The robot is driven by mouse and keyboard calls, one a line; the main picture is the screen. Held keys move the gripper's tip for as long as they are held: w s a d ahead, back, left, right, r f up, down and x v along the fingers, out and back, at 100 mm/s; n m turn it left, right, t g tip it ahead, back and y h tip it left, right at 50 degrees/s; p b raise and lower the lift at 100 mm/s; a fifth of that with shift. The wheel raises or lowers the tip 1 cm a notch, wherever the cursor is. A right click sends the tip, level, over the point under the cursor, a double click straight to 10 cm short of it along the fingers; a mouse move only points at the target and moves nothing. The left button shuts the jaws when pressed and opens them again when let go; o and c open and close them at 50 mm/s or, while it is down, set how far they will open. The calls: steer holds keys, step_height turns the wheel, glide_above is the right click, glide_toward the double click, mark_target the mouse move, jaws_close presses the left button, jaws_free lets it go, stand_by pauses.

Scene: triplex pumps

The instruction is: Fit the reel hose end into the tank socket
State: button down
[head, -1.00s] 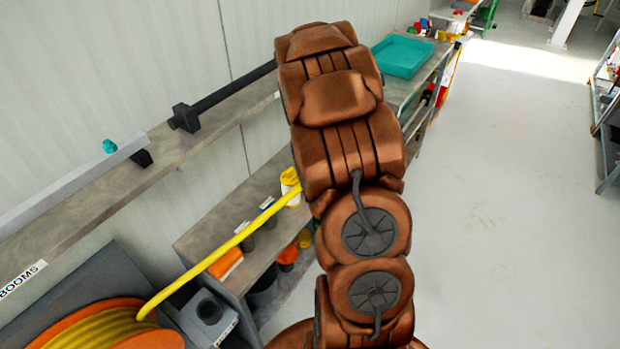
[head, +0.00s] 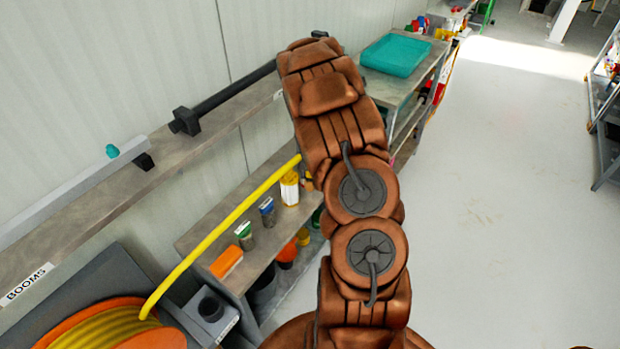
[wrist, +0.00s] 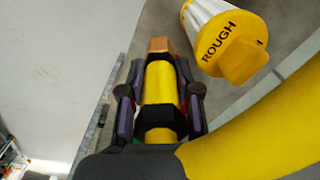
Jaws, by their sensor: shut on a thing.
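In the wrist view, my gripper (wrist: 160,95) is shut on the yellow reel hose end (wrist: 161,84), with dark fingers on both sides and a brass-coloured tip (wrist: 158,45) pointing away from the camera. The yellow hose (head: 225,222) runs in the head view from the orange reel (head: 62,321) at the lower left up to behind my arm. There my arm hides the gripper and the hose end. I cannot make out the tank socket in either view.
A yellow-capped container marked ROUGH (wrist: 215,35) stands close right of the hose end; small bottles (head: 267,211) line the lower shelf. An upper shelf (head: 150,180) holds booms. A teal tray (head: 395,54) lies farther back.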

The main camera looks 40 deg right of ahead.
steer(key=shift+f+p, duration=0.55)
steer(key=shift+f, duration=1.15)
steer(key=shift+f, duration=0.15)
steer(key=c, duration=1.2)
jaws_free()
steer(key=shift+c, duration=0.2)
steer(key=shift+o, duration=0.7)
